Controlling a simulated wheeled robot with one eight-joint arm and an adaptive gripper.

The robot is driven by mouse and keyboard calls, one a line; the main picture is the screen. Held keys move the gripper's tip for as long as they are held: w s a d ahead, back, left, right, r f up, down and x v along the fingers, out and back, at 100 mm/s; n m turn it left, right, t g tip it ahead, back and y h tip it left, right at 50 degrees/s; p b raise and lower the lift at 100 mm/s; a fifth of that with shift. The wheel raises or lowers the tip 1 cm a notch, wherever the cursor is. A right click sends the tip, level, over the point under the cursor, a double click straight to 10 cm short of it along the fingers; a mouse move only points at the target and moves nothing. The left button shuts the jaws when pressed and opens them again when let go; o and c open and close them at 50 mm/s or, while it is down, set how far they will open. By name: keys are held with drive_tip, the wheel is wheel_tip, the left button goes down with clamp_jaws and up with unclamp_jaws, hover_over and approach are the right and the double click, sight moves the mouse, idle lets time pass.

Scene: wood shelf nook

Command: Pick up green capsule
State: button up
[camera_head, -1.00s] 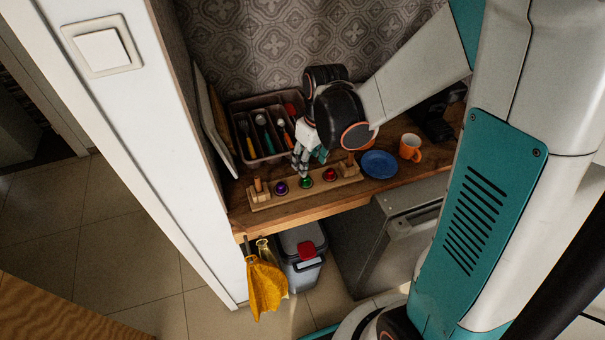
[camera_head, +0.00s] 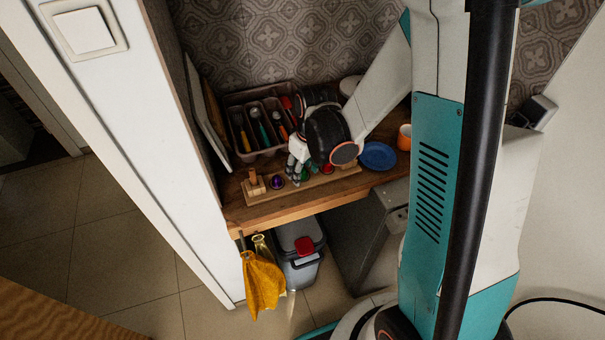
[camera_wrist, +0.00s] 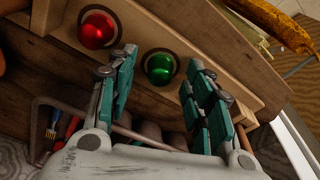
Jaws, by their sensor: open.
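The green capsule (camera_wrist: 159,68) sits in a round hole of the wooden holder (camera_wrist: 200,48) on the counter. In the wrist view it shows between the fingertips of my open gripper (camera_wrist: 162,60), with clear room on both sides. In the head view my gripper (camera_head: 297,170) is low over the holder and partly covers the green capsule (camera_head: 305,174). A red capsule (camera_wrist: 97,30) sits beside it, outside the left finger in the wrist view. A purple capsule (camera_head: 277,182) sits on its other side. I cannot tell the exact height of the fingertips above the holder.
A cutlery tray (camera_head: 236,99) stands behind the holder. A blue plate (camera_head: 378,155) and an orange mug (camera_head: 404,138) are to the right. A wooden post (camera_head: 254,183) rises at the holder's left end. A yellow cloth (camera_head: 262,282) hangs below the counter edge.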

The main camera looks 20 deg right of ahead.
drive_tip(key=c, duration=0.8)
